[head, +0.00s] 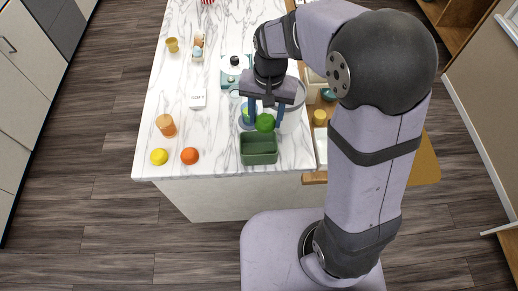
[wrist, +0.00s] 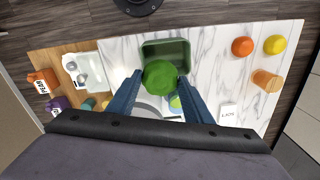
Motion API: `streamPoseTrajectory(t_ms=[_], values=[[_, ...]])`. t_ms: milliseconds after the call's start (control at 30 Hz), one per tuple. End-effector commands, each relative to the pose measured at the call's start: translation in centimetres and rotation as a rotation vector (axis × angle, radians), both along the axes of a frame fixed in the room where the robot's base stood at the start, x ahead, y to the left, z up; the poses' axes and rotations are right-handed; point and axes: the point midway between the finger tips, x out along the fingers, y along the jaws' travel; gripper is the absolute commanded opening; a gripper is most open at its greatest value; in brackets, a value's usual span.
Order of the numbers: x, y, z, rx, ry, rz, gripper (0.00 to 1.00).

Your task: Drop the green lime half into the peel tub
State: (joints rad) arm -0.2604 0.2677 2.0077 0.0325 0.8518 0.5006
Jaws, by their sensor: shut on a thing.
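My gripper (head: 265,119) is shut on the green lime half (head: 265,123), which is held between the blue fingertips. The lime half also shows in the wrist view (wrist: 160,75), rounded green side showing; its cut face is hidden. A dark green rectangular tub (head: 258,158), which looks like the peel tub, stands on the marble counter near its front edge. It also shows in the wrist view (wrist: 176,42), just beyond the lime half, which overlaps its near rim in the picture. The part of the tub that I can see inside looks empty.
An orange (head: 190,156), a lemon (head: 159,157) and an amber jar (head: 166,125) stand left of the tub. A grey round vessel (head: 293,118) and a blue cup (head: 246,122) are close to my fingers. A white box (head: 198,98) stands farther back.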

Motion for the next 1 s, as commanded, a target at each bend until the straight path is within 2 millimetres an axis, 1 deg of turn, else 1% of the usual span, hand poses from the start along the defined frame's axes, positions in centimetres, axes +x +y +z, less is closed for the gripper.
streamPoseTrajectory(t_ms=[33, 500, 700, 967, 1000], values=[[0.0, 0.0, -0.6, 0.0, 0.0, 0.0, 0.19], [0.0, 0.0, -4.9, 0.0, 0.001, 0.001, 0.19], [0.0, 0.0, -5.6, 0.0, 0.001, 0.001, 0.19], [0.0, 0.0, -5.5, 0.0, 0.001, 0.001, 0.19], [0.0, 0.0, -5.5, 0.0, 0.001, 0.001, 0.55]])
